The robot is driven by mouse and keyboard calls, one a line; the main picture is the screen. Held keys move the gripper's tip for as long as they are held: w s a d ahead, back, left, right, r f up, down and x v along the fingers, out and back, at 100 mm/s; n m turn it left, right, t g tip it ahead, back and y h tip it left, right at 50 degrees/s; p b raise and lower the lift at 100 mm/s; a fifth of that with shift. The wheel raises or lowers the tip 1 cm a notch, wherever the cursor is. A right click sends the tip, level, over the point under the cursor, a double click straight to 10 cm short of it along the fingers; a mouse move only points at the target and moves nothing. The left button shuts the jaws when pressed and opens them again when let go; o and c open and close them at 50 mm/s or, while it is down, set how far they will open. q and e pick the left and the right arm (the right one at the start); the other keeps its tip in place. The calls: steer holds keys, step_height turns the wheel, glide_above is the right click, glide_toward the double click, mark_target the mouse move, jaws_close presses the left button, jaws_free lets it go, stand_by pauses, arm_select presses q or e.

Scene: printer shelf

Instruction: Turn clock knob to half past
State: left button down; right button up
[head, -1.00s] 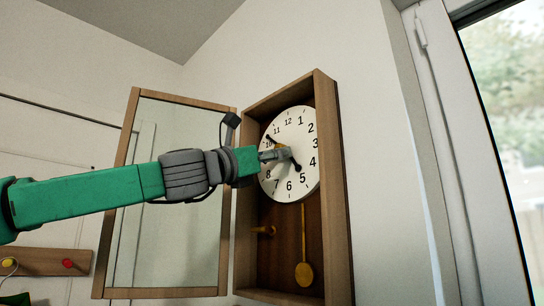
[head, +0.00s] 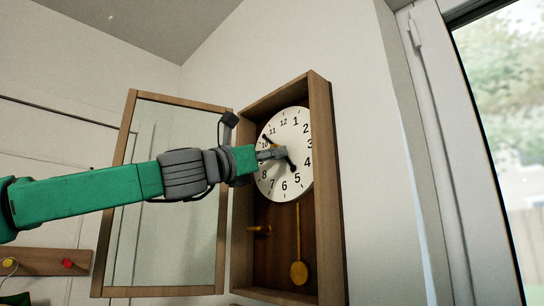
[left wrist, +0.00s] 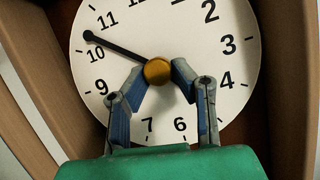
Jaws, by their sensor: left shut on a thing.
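The wall clock (head: 297,177) has a white dial in an open wooden case, and its dial fills much of the left wrist view (left wrist: 235,75). My left gripper (head: 276,153) reaches in from the left to the dial's centre. In the left wrist view its two fingers are closed on the round brass knob (left wrist: 158,71). A black hand (left wrist: 115,45) points up and left, between 9 and 11, near the 10. In the head view another black hand (head: 291,164) points down and right, near 5. My right gripper is not in view.
The clock's glass door (head: 170,180) stands swung open to the left, behind my left arm. A brass pendulum (head: 299,272) hangs below the dial. A window (head: 505,110) is at the right, and a peg rail (head: 45,262) is at lower left.

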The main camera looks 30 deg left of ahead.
arm_select(q)
steer(key=shift+s+a+r, duration=0.2)
steer(key=shift+a+r, duration=0.1)
steer(key=shift+r, duration=0.3)
steer(key=c, duration=1.3)
jaws_free()
steer(key=shift+w, duration=0.1)
steer(key=shift+c, duration=0.2)
steer(key=shift+w+d+f, duration=0.1)
steer(key=shift+d+f, duration=0.1)
steer(key=shift+f, duration=0.1)
steer(key=v, duration=1.2)
steer(key=shift+d, duration=0.1)
